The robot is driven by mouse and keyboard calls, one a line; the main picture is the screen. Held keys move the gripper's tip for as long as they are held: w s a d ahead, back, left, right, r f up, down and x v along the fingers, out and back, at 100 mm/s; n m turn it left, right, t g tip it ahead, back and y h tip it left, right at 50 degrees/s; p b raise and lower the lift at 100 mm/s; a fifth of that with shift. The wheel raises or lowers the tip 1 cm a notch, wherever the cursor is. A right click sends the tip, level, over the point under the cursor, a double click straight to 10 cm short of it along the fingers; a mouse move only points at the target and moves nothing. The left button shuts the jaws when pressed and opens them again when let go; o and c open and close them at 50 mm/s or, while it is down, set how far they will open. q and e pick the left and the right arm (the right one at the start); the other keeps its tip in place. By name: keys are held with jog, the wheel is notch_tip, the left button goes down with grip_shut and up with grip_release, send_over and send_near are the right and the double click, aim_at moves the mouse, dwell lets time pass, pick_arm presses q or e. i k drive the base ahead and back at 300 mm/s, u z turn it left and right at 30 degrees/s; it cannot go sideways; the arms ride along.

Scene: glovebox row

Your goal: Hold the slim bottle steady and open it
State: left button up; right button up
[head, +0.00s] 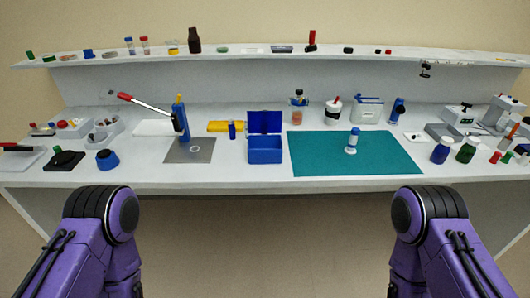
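A small slim bottle (352,142), pale with blue at its top, stands upright on the teal mat (316,159) right of the bench's middle. It looks closed, but it is too small to tell for sure. Nothing touches it. Only upper links of my two purple arms show, at the lower left and lower right, in front of the bench. Neither gripper is in view.
Left of the mat stands an open blue box (265,155). A lever press (181,120) on a grey plate stands further left. A blue jar (441,151) and a green jar (467,150) stand right of the mat. A long shelf (270,54) runs behind.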

aim_at(353, 141)
jog(key=z, duration=0.05)
jog(key=k, duration=0.5)
jog(key=z, duration=0.85)
jog(key=i, duration=0.7)
jog(key=u, duration=0.15)
